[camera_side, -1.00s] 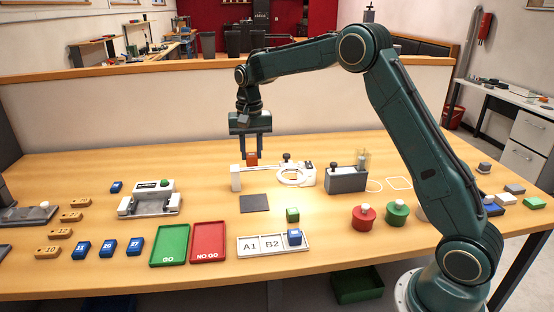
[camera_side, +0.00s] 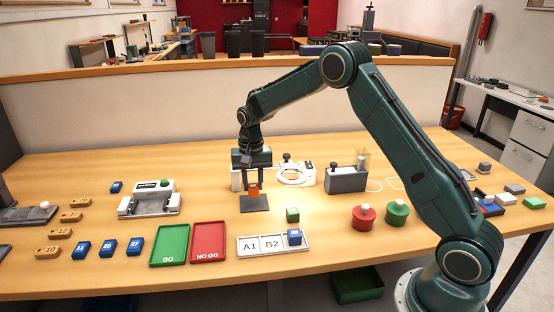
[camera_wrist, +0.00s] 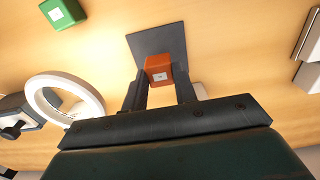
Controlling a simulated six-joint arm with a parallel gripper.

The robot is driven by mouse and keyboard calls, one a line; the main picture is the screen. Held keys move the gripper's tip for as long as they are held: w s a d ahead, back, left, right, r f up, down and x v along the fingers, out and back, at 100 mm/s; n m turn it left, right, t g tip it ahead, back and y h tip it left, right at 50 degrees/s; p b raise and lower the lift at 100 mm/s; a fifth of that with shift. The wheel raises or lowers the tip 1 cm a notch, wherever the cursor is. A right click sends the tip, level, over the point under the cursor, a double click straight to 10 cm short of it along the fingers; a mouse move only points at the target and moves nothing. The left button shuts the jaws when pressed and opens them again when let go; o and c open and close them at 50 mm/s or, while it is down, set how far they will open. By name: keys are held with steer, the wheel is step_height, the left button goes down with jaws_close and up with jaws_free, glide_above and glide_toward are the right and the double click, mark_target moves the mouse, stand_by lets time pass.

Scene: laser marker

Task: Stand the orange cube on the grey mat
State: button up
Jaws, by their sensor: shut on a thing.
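The orange cube (camera_side: 253,190) is held between the two fingers of my gripper (camera_side: 254,187). In the wrist view the cube (camera_wrist: 158,70) has a pale square label on its face and sits between the fingertips (camera_wrist: 160,80). The grey mat (camera_side: 255,204) lies flat on the table, directly below or just in front of the cube. In the wrist view the mat (camera_wrist: 156,42) shows behind the cube. The cube appears to be above the mat; I cannot tell how large the gap is.
A white fixture with a ring (camera_side: 291,175) stands close behind the mat at right. A green cube (camera_side: 292,214) is to the right front. A tray marked A1 and B2 (camera_side: 262,254) holds a blue cube (camera_side: 294,236). Red (camera_side: 208,238) and green (camera_side: 169,240) trays lie left front.

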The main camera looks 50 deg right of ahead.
mark_target(253, 185)
steer(key=shift+f, duration=1.35)
steer(key=shift+f, duration=0.1)
steer(key=o, duration=0.9)
steer(key=shift+o, duration=0.2)
step_height(253, 185, up, 12)
steer(key=shift+r, duration=0.2)
